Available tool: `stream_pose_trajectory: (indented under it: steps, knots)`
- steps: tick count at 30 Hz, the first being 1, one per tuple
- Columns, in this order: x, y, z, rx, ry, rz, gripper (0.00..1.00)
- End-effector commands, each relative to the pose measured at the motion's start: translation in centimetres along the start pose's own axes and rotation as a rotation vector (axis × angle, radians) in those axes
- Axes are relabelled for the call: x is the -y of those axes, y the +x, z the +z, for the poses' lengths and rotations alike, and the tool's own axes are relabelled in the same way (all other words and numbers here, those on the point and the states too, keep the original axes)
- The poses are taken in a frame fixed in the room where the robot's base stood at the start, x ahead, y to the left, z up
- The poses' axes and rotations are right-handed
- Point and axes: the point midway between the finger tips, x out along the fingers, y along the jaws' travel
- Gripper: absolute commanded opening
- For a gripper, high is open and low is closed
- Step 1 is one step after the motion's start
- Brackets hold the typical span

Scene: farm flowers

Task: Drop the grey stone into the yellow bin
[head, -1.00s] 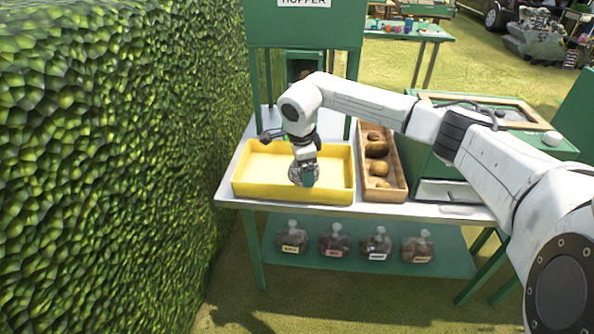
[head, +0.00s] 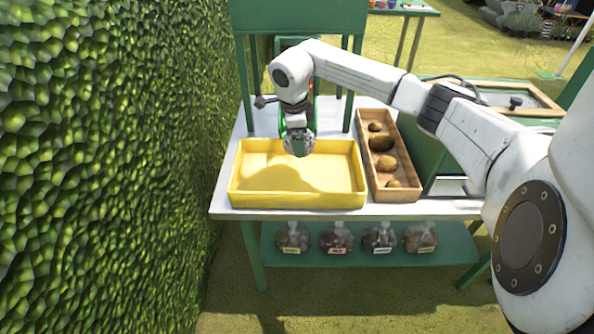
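The yellow bin (head: 298,201) is a shallow open tray on the white table. My gripper (head: 299,147) is above the back part of the bin, pointing down. A rounded grey speckled lump, which looks like the grey stone (head: 290,144), is between its fingers, and the gripper seems shut on it. The fingers partly cover the stone. The stone is clear of the bin floor, which looks empty, with a shadow across it.
A wooden tray (head: 411,195) with several brown lumps stands right of the bin. A hedge (head: 110,170) closes off the left.

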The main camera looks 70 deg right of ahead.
Motion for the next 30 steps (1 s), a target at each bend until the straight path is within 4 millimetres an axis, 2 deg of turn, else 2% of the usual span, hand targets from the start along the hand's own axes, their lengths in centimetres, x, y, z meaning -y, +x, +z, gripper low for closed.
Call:
stream_pose_trajectory:
  steps: [15,27,28,30]
  knots:
    - [-0.7,4.8,0.5,0.002,-0.001,-0.001,0.24]
    - [-0.7,5.2,0.5,0.001,-0.001,-0.002,0.24]
    - [-0.7,5.2,0.5,0.001,-0.001,-0.002,0.96]
    - [-0.7,5.2,0.5,0.001,-0.001,-0.002,1.00]
